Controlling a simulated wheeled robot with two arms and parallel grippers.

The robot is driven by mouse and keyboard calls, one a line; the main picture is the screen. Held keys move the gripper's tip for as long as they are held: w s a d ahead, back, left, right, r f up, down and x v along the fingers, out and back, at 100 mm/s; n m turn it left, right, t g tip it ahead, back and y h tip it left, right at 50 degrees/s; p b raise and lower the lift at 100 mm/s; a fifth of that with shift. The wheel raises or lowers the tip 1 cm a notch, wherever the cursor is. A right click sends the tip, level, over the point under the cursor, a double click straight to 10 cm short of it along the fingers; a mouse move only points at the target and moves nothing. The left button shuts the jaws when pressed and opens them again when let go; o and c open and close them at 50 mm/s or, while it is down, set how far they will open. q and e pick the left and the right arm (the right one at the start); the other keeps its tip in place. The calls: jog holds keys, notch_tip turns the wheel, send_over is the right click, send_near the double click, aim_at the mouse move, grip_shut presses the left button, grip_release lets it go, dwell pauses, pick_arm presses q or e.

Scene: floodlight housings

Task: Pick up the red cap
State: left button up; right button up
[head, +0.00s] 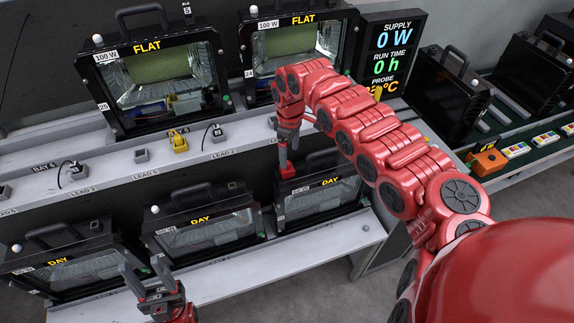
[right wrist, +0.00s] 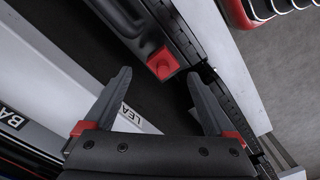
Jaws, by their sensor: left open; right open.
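The red cap (right wrist: 163,63) is a small square red piece on the top edge of a black floodlight housing in the right wrist view. It also shows in the head view (head: 287,171), below my right gripper, on the lower-shelf housing marked DAY at the right. My right gripper (right wrist: 159,76) is open, its two dark fingers apart, with the cap appearing between and just beyond the tips. Whether the fingers are level with the cap I cannot tell. My left gripper (head: 143,268) is open and empty at the lower left, in front of the lower housings.
Two lit housings marked FLAT (head: 155,72) stand on the upper shelf. A yellow piece (head: 179,143) and small grey blocks sit along the shelf edge (head: 100,165). Other DAY housings (head: 205,232) stand below. A display (head: 393,48) and an orange box (head: 487,162) are to the right.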

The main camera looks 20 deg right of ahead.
jog(key=f+p, duration=0.1)
jog(key=f, duration=0.1)
jog(key=a+f+p, duration=0.1)
jog(key=f, duration=0.1)
jog(key=shift+f, duration=0.6)
jog(key=shift+d, duration=0.1)
jog(key=c, duration=1.3)
jog(key=shift+r, duration=0.1)
